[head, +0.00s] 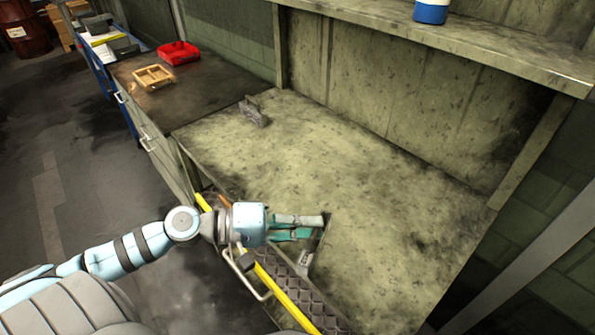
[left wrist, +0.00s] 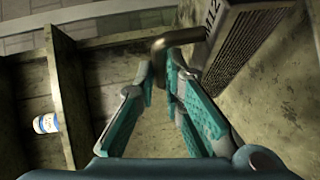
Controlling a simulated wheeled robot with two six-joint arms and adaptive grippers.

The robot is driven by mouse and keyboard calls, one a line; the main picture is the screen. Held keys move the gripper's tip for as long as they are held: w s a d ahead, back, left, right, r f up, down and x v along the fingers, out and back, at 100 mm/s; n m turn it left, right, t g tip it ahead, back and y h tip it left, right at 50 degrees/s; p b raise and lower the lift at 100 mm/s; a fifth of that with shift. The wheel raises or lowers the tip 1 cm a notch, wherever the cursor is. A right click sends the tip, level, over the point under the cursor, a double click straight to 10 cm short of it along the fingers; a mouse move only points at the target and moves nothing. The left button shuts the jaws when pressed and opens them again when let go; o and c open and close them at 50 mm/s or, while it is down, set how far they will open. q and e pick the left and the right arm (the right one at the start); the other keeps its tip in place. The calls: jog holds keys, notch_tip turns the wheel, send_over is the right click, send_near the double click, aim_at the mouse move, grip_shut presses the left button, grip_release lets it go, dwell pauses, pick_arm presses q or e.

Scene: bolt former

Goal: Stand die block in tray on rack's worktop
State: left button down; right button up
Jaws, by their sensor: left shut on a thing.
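My left gripper (head: 318,226) is over the near edge of the pale worktop (head: 350,190), shut on the bent handle (left wrist: 178,37) of a grey die block. The block (head: 304,262) shows partly below the fingers in the head view. In the left wrist view, the block (left wrist: 250,42) has a ridged face and a stamped number, with the handle running between the fingertips. I cannot tell if it touches the worktop. A small grey angular object (head: 254,112) sits at the worktop's far left; I cannot tell if it is the tray. My right gripper is not in view.
A dark cabinet top at the left carries a red tray (head: 178,53) and a wooden frame (head: 153,76). A blue-and-white container (head: 431,10) stands on the upper shelf (head: 480,48). A yellow bar (head: 285,284) and dark treaded plate lie below my gripper. The worktop's middle is clear.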

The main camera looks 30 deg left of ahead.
pick_arm(q)
jog(key=w+a+r+n+t+y+p, duration=0.3)
jog(key=w+a+r+n+y, duration=0.4)
jog(key=a, duration=0.4)
jog(key=w+a+r+n+t+y+p, duration=0.35)
jog(key=w+a+r+n+y, duration=0.25)
jog(key=w+a+r+y, duration=0.4)
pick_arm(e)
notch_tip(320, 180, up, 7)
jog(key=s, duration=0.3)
pick_arm(q)
jog(key=shift+g+h, duration=0.3)
jog(key=shift+g, duration=0.05)
jog(key=f+b, duration=0.1)
jog(key=f, duration=0.6)
jog(key=s+a+f+b, duration=0.1)
jog(key=f, duration=0.6)
jog(key=f+b, duration=0.2)
jog(key=f, duration=0.6)
jog(key=shift+s+a, duration=0.15)
jog(key=shift+a, duration=0.1)
jog(key=c, duration=1.7)
grip_release()
jog(key=shift+s, duration=0.15)
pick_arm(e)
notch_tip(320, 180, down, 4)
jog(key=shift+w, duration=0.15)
